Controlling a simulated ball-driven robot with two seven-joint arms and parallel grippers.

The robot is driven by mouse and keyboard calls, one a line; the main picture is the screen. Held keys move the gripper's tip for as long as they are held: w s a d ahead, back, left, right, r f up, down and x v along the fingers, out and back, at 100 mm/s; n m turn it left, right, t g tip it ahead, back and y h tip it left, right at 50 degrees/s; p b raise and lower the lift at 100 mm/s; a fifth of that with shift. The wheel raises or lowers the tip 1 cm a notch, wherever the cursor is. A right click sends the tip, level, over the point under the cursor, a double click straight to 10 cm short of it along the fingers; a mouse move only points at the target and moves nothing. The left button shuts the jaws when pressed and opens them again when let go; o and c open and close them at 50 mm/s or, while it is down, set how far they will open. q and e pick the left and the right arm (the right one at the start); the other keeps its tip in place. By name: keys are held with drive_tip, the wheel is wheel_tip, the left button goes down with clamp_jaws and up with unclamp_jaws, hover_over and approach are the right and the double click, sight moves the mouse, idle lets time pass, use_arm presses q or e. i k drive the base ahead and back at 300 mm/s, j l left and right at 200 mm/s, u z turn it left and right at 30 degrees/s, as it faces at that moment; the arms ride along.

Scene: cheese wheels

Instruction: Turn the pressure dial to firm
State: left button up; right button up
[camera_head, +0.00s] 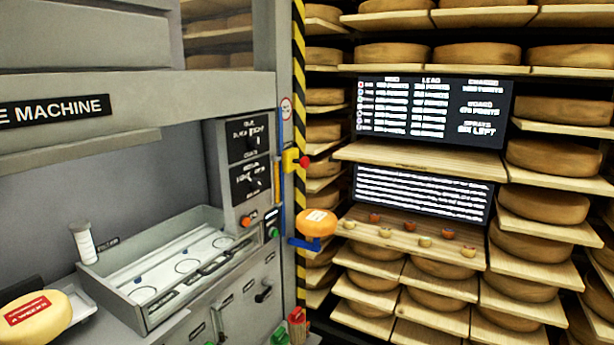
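Two black dial panels are set one above the other on the right-hand column of the grey machine. The upper dial panel (249,135) and the lower dial panel (250,181) each carry a dark knob with small white lettering around it. The lettering is too blurred to tell which one is the pressure dial or where its pointer stands. Neither of my grippers shows in the head view, and nothing is seen touching the dials.
Below the dials are an orange button (246,221), a green button (274,232) and a metal tray (150,318). A red button on a yellow box (292,160) and an orange wheel (316,222) stand to the right. Cheese shelves (430,17) fill the right side.

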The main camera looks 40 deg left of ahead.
sight(255, 183)
drive_tip(key=i+u, duration=0.25)
drive_tip(key=i, duration=0.2)
drive_tip(key=i+l+u, duration=0.3)
drive_tip(key=i, duration=0.15)
drive_tip(key=i+l+u, duration=0.25)
drive_tip(key=i, duration=0.15)
drive_tip(key=j, duration=0.1)
